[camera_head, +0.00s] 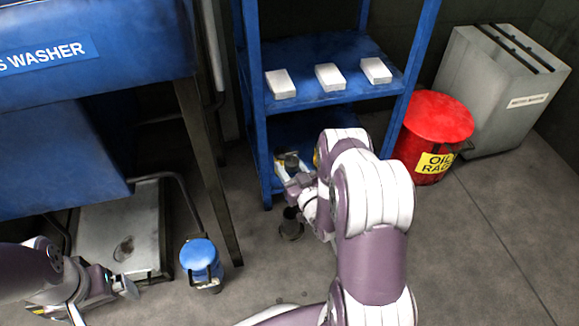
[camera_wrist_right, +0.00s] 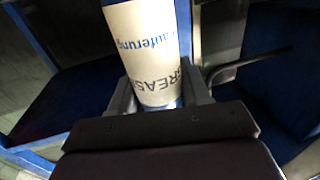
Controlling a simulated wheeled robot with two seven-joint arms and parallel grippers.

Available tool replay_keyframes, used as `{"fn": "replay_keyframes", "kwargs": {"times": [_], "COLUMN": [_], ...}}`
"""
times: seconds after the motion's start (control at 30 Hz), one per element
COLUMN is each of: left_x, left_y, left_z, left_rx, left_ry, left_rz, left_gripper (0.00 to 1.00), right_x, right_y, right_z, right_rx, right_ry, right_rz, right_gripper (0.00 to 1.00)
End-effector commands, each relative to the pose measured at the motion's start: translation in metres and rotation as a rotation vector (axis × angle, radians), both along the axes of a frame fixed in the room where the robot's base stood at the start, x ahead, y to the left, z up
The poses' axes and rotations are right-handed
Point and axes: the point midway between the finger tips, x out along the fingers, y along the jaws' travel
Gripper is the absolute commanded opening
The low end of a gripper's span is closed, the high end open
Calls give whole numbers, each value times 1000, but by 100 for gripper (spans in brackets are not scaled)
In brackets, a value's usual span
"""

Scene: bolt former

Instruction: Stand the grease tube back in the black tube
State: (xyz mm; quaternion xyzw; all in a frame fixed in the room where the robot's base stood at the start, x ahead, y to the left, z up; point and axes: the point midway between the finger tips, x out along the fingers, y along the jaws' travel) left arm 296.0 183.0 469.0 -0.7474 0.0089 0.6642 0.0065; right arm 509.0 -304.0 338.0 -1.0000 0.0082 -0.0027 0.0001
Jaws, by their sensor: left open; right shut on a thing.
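The grease tube (camera_wrist_right: 148,45) is white with the word GREASE and smaller blue lettering. In the right wrist view it stands between the fingers of my right gripper (camera_wrist_right: 160,92), which is shut on it. In the head view the right gripper (camera_head: 297,183) is in front of the blue shelf, and the tube shows only in part there. A dark, round, cylinder-like thing (camera_head: 291,226) shows just below the gripper, over the floor; it may be the black tube, partly hidden by my arm. My left gripper (camera_head: 104,298) is open and empty at the lower left.
The blue shelf rack (camera_head: 325,100) carries three white boxes (camera_head: 329,77). A red OILY RAGS can (camera_head: 436,120) and a grey bin (camera_head: 490,95) stand right. A blue-lidded canister (camera_head: 200,262) stands near the blue washer (camera_head: 70,150). Floor at right is clear.

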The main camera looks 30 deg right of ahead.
Motion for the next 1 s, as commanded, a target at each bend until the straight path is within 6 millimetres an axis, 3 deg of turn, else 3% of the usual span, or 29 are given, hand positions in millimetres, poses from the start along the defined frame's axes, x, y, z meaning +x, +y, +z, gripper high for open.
{"fn": "replay_keyframes", "kwargs": {"times": [0.37, 1.0], "left_x": [0, 0], "left_y": [0, 0], "left_z": [-16, -16], "left_rx": [0, 0], "left_ry": [0, 0], "left_rz": [0, 0], "left_gripper": [100, 100], "right_x": [0, 0], "right_y": [0, 0], "right_z": [-16, -19], "right_rx": [-1, 0], "right_ry": [-2, -2], "right_rz": [0, 0], "right_gripper": [0, 0]}}
